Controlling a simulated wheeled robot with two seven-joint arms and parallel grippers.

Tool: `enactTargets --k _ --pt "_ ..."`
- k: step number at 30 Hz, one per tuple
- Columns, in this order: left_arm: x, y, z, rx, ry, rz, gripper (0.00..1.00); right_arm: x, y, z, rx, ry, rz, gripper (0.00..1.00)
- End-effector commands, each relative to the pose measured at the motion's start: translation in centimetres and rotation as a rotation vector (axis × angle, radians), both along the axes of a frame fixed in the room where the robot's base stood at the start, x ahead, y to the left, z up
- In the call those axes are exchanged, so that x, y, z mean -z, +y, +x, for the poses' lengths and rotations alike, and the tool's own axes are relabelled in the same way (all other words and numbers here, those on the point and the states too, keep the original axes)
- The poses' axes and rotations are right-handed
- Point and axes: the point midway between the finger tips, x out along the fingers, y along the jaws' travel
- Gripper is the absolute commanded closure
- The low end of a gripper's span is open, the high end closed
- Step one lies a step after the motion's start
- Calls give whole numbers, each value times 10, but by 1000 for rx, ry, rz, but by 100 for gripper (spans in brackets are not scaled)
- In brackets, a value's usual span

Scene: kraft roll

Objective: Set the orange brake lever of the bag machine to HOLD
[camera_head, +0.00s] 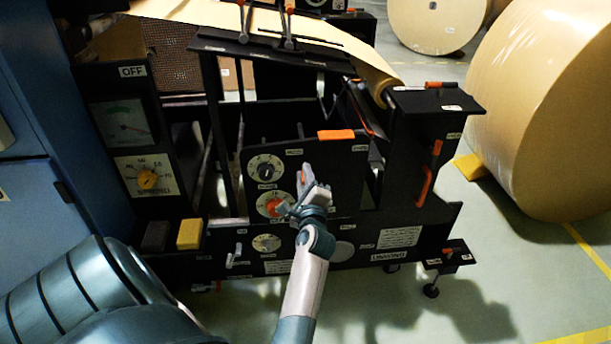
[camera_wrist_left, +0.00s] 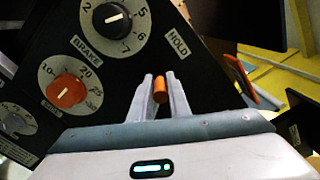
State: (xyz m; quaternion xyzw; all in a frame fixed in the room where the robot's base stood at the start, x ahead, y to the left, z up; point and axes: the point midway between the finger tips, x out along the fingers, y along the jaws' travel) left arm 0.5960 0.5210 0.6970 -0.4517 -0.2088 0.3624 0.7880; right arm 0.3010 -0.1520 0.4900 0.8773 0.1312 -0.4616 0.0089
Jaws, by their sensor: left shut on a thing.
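The orange brake lever (camera_head: 305,173) stands out from the black front panel (camera_head: 343,187) of the bag machine, right of the dials. In the left wrist view the lever's orange end (camera_wrist_left: 160,88) sits between the two fingers of my left gripper (camera_wrist_left: 160,80), which is shut on it. In the head view my left gripper (camera_head: 316,192) partly covers the lever. The HOLD label (camera_wrist_left: 177,42) shows just beyond the fingertips, and the BRAKE label (camera_wrist_left: 87,47) lies to the left. The lever's pivot is hidden, so its exact setting cannot be told. My right gripper is not in view.
A dial with a black knob (camera_head: 266,170) and one with an orange knob (camera_head: 272,205) are close left of the gripper. An orange handle (camera_head: 427,187) is on the right post. A large kraft roll (camera_head: 550,110) stands on the floor at right.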

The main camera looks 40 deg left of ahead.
Motion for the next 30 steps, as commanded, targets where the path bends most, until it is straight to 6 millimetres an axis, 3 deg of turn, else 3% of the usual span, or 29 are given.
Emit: enactTargets --k 5,6,7,22,30 --pt "2 -2 0 2 0 -5 100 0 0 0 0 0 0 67" --pt "2 -2 0 2 0 -4 74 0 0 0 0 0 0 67" --pt "2 -1 0 2 0 -4 67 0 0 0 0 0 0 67" --pt "-4 -3 3 -1 37 29 67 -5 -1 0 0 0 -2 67" --pt "-19 -19 23 1 210 179 67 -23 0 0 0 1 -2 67"
